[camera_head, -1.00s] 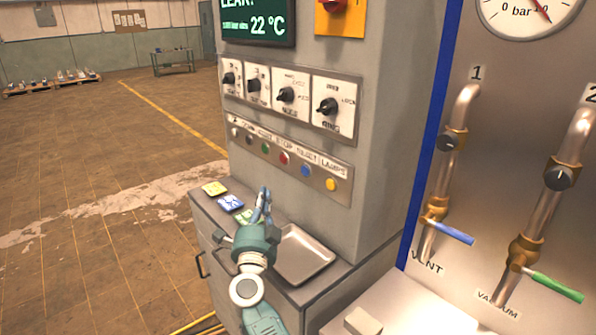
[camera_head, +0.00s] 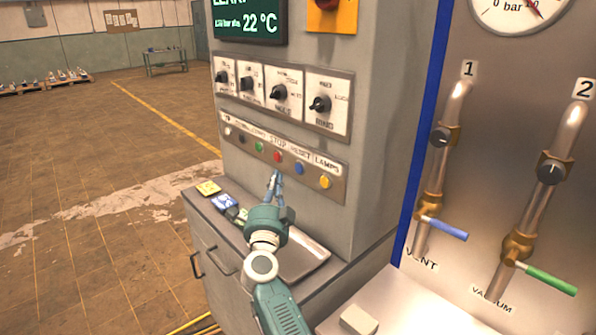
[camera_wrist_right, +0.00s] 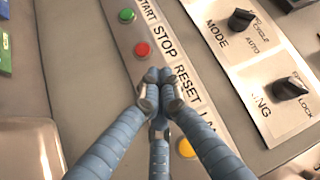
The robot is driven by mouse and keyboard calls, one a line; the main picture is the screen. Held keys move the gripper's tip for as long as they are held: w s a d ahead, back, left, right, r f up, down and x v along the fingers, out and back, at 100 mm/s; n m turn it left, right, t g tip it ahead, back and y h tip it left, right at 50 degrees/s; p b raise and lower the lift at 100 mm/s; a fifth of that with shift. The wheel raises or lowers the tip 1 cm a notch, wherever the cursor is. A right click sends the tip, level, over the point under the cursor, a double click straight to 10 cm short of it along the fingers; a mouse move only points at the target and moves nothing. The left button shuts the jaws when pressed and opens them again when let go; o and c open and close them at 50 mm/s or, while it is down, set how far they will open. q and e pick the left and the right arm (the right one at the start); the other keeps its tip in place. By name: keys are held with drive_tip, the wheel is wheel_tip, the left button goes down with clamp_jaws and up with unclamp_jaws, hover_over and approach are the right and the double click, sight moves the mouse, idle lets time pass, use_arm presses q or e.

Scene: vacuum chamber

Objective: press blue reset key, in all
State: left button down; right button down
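The blue reset key (camera_head: 299,168) is a small round button in the row on the cabinet's key strip, under the label RESET, between the red stop key (camera_head: 277,156) and the yellow lamps key (camera_head: 326,181). My right gripper (camera_head: 276,176) is just below the strip, its tips left of the blue key in the head view. In the right wrist view its fingertips (camera_wrist_right: 158,82) meet, empty, between the red key (camera_wrist_right: 142,48) and the yellow key (camera_wrist_right: 187,147). They hide the blue key there. I cannot tell whether they touch the panel. My left gripper is not in view.
A green key (camera_head: 259,147) and darker keys continue the row to the left. Rotary knobs (camera_head: 320,104) sit above the strip. A metal tray (camera_head: 304,258) and small coloured cards (camera_head: 208,188) lie on the ledge below. Pipes with a blue valve handle (camera_head: 444,229) stand to the right.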

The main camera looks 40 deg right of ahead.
sight(299, 169)
drive_tip(key=shift+w+d+p, duration=0.15)
drive_tip(key=shift+d+p, duration=0.2)
drive_tip(key=shift+d, duration=1.8)
drive_tip(key=shift+d, duration=0.45)
drive_tip(key=shift+d+p, duration=0.4)
drive_tip(key=shift+p, duration=0.05)
drive_tip(key=shift+a, duration=0.15)
idle(0.5)
drive_tip(key=shift+a, duration=0.7)
